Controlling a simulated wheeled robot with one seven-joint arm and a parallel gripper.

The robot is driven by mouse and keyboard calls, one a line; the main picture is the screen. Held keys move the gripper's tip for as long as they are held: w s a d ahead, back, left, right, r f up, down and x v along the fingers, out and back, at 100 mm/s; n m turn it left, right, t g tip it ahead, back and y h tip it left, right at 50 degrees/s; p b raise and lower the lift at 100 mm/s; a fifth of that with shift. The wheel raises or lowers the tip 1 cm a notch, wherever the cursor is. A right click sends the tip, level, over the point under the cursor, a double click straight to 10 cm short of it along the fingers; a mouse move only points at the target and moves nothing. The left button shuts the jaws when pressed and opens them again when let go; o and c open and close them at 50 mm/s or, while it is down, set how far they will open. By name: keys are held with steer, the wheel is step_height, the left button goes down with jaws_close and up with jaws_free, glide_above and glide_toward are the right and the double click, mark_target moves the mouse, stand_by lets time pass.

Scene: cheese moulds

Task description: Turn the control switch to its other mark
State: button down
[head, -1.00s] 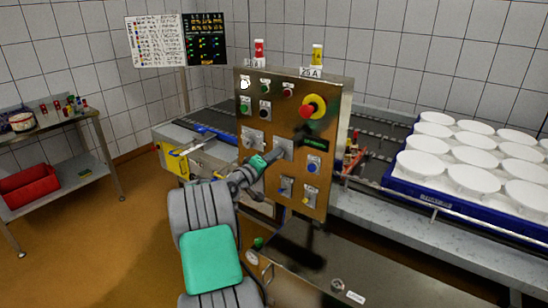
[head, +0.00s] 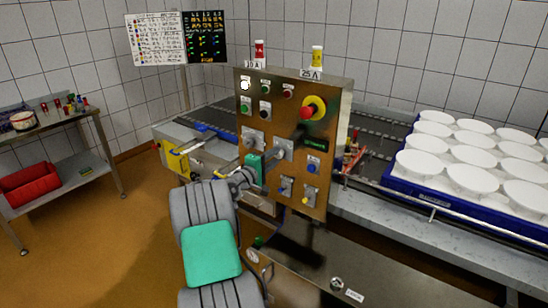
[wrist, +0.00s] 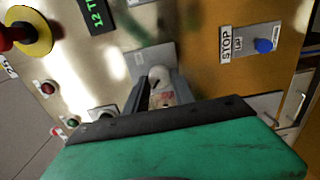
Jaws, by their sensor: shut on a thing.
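The steel control panel (head: 285,100) stands upright in front of me. My gripper (head: 272,156) reaches its middle row, at a switch on a grey plate (head: 284,144). In the wrist view, my gripper (wrist: 157,92) has its two fingers on either side of the switch's pale rounded knob (wrist: 157,73), shut on it. The grey plate (wrist: 148,53) shows behind the knob. The fingers and green gripper body hide part of the switch, and I cannot read its marks.
A red emergency stop on a yellow ring (head: 313,107) sits above right. A blue button (head: 313,167) and other switches are close to my gripper. A blue tray (head: 400,184) of white moulds stands at right. A conveyor (head: 373,132) runs behind the panel.

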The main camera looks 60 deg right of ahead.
steer(key=c, duration=1.1)
jaws_free()
steer(key=a, duration=0.2)
steer(key=a+b, duration=0.1)
steer(key=a, duration=0.2)
steer(key=w+a, duration=0.1)
steer(key=a, duration=0.1)
steer(key=shift+w+a+b, duration=0.1)
steer(key=shift+a+b, duration=0.25)
